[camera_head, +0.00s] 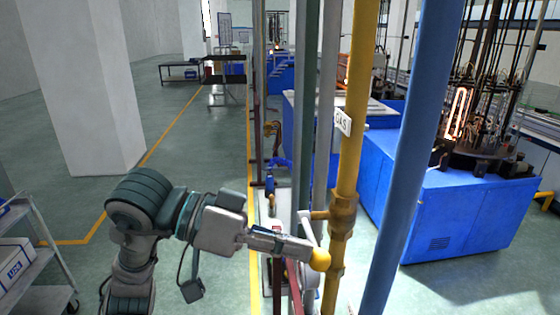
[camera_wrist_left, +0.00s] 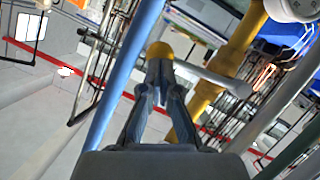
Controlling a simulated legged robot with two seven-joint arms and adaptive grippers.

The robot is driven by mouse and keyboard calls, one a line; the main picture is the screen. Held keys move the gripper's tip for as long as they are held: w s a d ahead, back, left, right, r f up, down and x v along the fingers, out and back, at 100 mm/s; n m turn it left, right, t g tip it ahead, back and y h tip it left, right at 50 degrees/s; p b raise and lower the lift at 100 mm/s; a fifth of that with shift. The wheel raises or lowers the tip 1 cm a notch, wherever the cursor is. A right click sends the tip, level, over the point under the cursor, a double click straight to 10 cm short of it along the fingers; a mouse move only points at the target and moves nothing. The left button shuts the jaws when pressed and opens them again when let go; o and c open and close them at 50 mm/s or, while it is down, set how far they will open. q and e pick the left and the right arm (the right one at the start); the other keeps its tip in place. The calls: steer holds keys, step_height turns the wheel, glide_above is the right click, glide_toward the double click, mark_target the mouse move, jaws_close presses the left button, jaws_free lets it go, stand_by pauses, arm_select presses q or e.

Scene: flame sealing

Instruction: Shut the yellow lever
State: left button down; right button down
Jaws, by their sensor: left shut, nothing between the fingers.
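The yellow ball knob (camera_head: 320,260) of the lever is beside the lower part of the yellow gas pipe (camera_head: 352,120). My left gripper (camera_head: 308,250) reaches in from the left, with its fingertips right at the knob. In the left wrist view, the yellow knob (camera_wrist_left: 159,50) is just past the tips of my left gripper (camera_wrist_left: 160,78), whose fingers are closed together with nothing held. I cannot tell whether they touch the knob. Behind it, the yellow pipe (camera_wrist_left: 215,75) runs at a slant. My right gripper is not in view.
A blue pipe (camera_head: 412,150) stands right of the yellow pipe, and grey posts (camera_head: 304,110) stand to its left. A blue machine cabinet (camera_head: 450,215) is at the right. A shelf cart (camera_head: 35,250) is at the left. Open floor lies beyond my arm.

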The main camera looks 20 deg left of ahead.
arm_select(q)
steer(key=shift+f, duration=0.3)
steer(key=shift+s, duration=0.1)
stand_by(0.3)
steer(key=v, duration=1.1)
steer(key=shift+a, duration=0.3)
steer(key=shift+r, duration=0.1)
